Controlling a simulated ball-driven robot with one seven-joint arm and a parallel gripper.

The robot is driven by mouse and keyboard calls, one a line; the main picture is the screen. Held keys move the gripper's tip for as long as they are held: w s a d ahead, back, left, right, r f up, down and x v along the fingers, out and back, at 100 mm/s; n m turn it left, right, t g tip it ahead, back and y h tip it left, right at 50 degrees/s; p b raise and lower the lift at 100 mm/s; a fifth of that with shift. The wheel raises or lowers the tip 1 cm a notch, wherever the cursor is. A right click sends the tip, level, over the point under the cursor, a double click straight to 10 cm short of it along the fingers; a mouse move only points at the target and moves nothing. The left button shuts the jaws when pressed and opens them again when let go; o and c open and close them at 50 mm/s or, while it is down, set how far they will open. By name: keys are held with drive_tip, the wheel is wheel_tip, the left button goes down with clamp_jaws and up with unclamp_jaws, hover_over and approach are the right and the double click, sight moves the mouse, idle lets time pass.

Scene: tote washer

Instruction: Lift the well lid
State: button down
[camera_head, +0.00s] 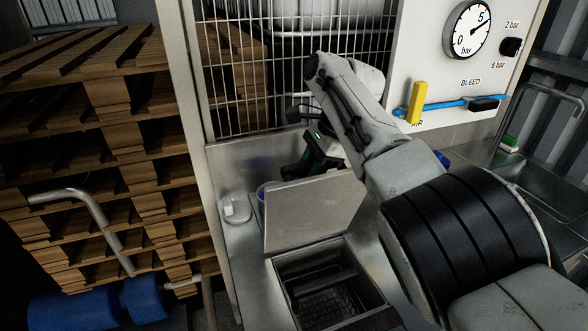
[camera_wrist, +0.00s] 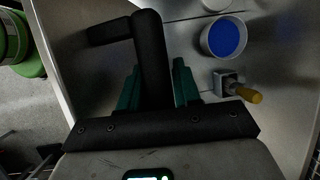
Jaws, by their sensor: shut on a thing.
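The well lid (camera_head: 312,212) is a flat grey metal panel, tilted up at the back edge of the well. The well (camera_head: 330,283) stands open in the steel counter, with a dark inside and a grid low in it. My gripper (camera_head: 312,165) is at the lid's upper edge, partly hidden behind the lid. In the wrist view my gripper (camera_wrist: 158,80) has its green fingers shut around a black bar handle (camera_wrist: 150,45) with a side arm at its end. Where the handle joins the lid is hidden.
A blue-filled cup (camera_wrist: 225,39) and a small block with a yellow knob (camera_wrist: 240,90) are close to my gripper. A white fitting (camera_head: 235,209) sits left of the lid. A wire cage (camera_head: 295,60) stands behind, wooden pallets (camera_head: 100,130) left, a sink (camera_head: 548,150) right.

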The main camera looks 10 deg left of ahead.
drive_tip(key=shift+s+a+r, duration=0.15)
drive_tip(key=shift+a+r, duration=0.3)
drive_tip(key=shift+a, duration=0.15)
drive_tip(key=shift+s+a, duration=0.1)
drive_tip(key=shift+a, duration=0.25)
drive_tip(key=shift+f, duration=0.1)
drive_tip(key=c, duration=1.1)
unclamp_jaws()
drive_tip(key=shift+c, duration=0.2)
drive_tip(key=shift+o, duration=0.9)
drive_tip(key=shift+s+a+f, duration=0.15)
drive_tip(key=shift+s+a, duration=0.05)
drive_tip(key=shift+d, duration=0.1)
